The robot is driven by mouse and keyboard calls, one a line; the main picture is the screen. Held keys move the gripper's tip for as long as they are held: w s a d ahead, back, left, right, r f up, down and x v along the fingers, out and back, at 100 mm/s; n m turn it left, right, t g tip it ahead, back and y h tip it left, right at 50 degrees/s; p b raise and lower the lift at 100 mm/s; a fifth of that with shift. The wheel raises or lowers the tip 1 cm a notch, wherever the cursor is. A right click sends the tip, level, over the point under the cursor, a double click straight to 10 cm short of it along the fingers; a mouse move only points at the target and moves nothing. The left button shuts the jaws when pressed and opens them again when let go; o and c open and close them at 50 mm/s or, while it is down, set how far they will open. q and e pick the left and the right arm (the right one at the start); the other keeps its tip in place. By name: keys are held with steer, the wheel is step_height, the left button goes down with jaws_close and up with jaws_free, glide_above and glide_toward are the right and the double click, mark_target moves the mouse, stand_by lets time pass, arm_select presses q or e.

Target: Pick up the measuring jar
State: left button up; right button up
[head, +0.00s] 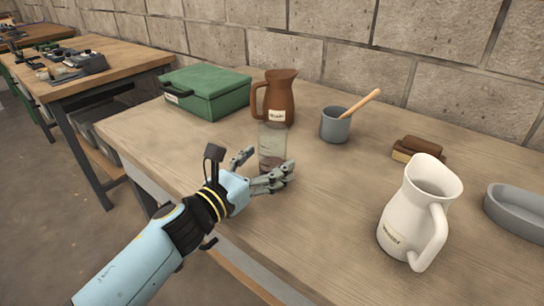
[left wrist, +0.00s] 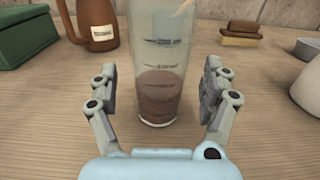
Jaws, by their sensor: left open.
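The measuring jar (head: 272,141) is a clear, upright cylinder with dark marks and brown contents at the bottom. It stands on the wooden table in front of a brown jug. In the left wrist view the jar (left wrist: 160,65) stands between the fingers, with a gap on each side. My left gripper (head: 262,172) is open at the jar's lower part, and its fingers hide some of the jar's base. In the left wrist view the open gripper (left wrist: 158,100) has one finger on either side. My right gripper is not in view.
The brown jug (head: 281,92) stands close behind the jar, and a green box (head: 207,92) is behind left. A grey mug (head: 335,125) with a wooden handle, a brush (head: 418,149), a white pitcher (head: 410,212) and a grey dish (head: 515,210) stand to the right.

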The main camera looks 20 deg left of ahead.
arm_select(q)
steer(key=shift+x, duration=1.15)
steer(key=shift+c, duration=0.2)
steer(key=c, duration=1.4)
steer(key=shift+r, duration=0.15)
